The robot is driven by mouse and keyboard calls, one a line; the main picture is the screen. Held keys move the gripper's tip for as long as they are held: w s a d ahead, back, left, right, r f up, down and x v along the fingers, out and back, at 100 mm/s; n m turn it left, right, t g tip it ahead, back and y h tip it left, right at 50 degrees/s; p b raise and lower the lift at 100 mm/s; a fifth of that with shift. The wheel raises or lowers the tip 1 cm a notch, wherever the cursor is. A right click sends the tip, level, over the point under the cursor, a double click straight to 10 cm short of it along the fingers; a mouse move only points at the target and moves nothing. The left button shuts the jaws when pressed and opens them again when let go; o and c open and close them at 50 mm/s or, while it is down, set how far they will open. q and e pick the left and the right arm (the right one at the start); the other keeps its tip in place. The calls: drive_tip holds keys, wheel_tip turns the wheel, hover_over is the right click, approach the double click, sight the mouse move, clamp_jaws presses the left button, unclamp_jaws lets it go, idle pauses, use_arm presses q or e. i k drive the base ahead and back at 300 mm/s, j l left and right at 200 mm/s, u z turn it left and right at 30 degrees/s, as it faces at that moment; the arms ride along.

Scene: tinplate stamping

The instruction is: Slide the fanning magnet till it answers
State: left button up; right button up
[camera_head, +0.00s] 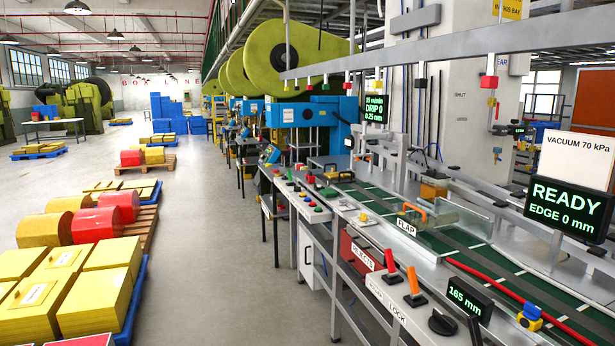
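I cannot tell for sure which part is the fanning magnet. A small yellow and blue block (530,317) sits by the green conveyor at the lower right. A display reading 165 mm (469,300) stands on the front rail, beside a black knob (443,323) near the word LOCK. A large screen (567,208) reads READY and EDGE 0 mm, under a sign reading VACUUM 70 kPa (579,160). Neither of my grippers is in view.
The green conveyor (470,262) runs along the line, with a red hose (490,275) over it. An orange handle (413,207) stands by the FLAP label. A red rejects bin (360,256) sits below. Yellow and red stacks on pallets (150,212) line the left; the aisle between is clear.

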sight(309, 178)
drive_tip(key=i+j+u, duration=0.1)
drive_tip(key=i+u, duration=0.25)
drive_tip(key=i, duration=1.4)
drive_tip(key=i+j, duration=0.15)
drive_tip(key=i, duration=0.65)
